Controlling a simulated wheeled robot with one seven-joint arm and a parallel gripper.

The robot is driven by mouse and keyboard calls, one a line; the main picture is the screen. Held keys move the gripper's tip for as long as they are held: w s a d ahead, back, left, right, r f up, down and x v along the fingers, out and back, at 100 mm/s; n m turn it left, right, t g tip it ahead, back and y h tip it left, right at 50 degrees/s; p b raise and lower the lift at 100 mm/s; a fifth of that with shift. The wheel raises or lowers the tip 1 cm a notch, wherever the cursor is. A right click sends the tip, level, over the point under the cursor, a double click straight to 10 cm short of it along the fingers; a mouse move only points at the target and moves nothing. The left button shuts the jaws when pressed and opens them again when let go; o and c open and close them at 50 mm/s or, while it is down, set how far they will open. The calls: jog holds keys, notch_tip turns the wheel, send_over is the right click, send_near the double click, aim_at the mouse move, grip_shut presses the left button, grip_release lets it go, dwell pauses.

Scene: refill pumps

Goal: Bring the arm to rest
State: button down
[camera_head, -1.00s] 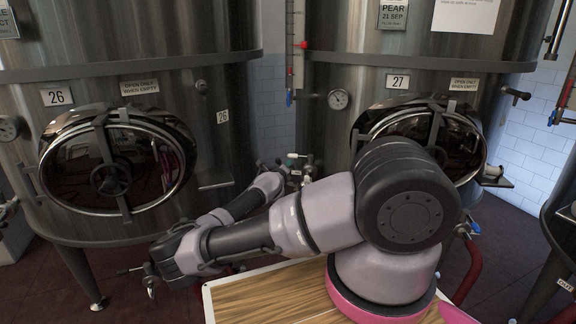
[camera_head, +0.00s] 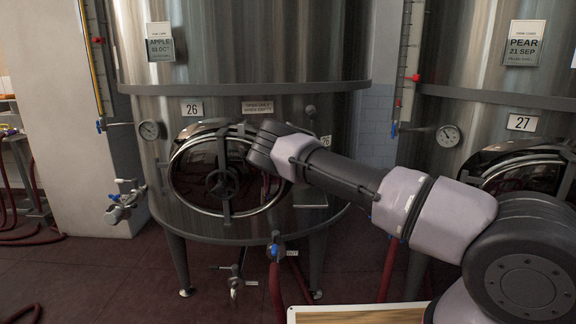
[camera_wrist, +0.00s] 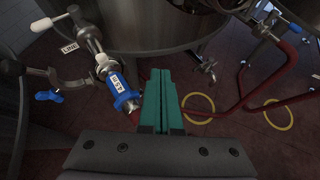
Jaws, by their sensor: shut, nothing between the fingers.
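My arm (camera_head: 340,180) reaches from the lower right across the head view, in front of tank 26 (camera_head: 240,60). Its bend covers the right part of that tank's round hatch (camera_head: 220,180). In the wrist view my gripper (camera_wrist: 162,78) has its green fingers together, with nothing between them. In the head view the gripper is hidden.
Tank 27 (camera_head: 470,60) stands at the right. Red hose (camera_wrist: 265,90) and yellow rings (camera_wrist: 197,103) show near the floor. Open floor (camera_head: 90,280) lies at the left.

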jog(key=s+a+r+m+g+y, duration=0.1)
jog(key=s+a+r+m+y, duration=0.4)
jog(key=a+r+m, duration=0.35)
jog(key=s+a+r+m+g+y, duration=0.1)
jog(key=s+a+r+m+y, duration=0.45)
jog(key=r+m, duration=0.45)
jog(key=s+a+r+m+t+y, duration=0.1)
jog(key=s+r+m, duration=0.3)
jog(key=s+r, duration=0.6)
jog(key=s+a+r+m+t+y, duration=0.1)
jog(key=s+a+r+m+t, duration=0.2)
jog(key=s+r, duration=0.7)
notch_tip(320, 180, up, 4)
jog(key=shift+s+a+f+m, duration=0.1)
jog(key=shift+s+a+m, duration=0.25)
jog(key=shift+a, duration=0.15)
